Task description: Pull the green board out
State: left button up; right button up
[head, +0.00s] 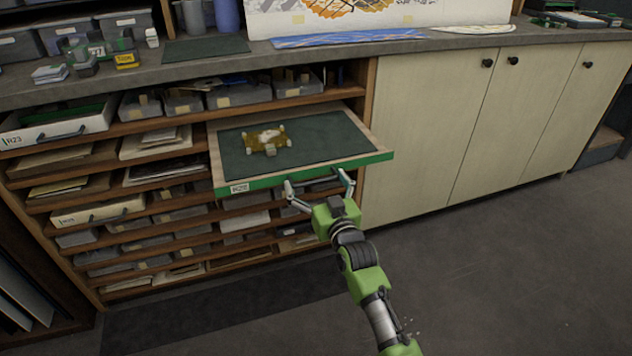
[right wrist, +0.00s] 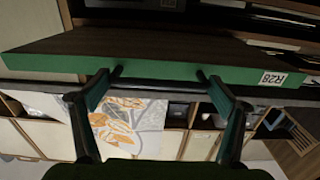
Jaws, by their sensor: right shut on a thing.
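The green board (head: 330,170) is a flat tray-like board with a green front edge, a dark green top and a pale wooden rim. It sticks out of the shelf rack towards me, with its back part still inside the rack. Its green edge and R28 label also show in the right wrist view (right wrist: 180,72). My right gripper (head: 318,183) is shut on the dark handle at the middle of the front edge. In the right wrist view its fingers (right wrist: 155,82) are at the two ends of the handle (right wrist: 140,86). My left gripper is not in view.
A small amber piece with white corners (head: 266,140) lies on the board. Shelves with grey boxes and papers (head: 160,140) are around it. Closed cabinet doors (head: 430,130) stand to the right. The floor in front (head: 500,270) is clear.

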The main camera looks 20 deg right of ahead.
jog(key=o, duration=1.4)
jog(key=s, duration=1.2)
jog(key=shift+d, duration=0.25)
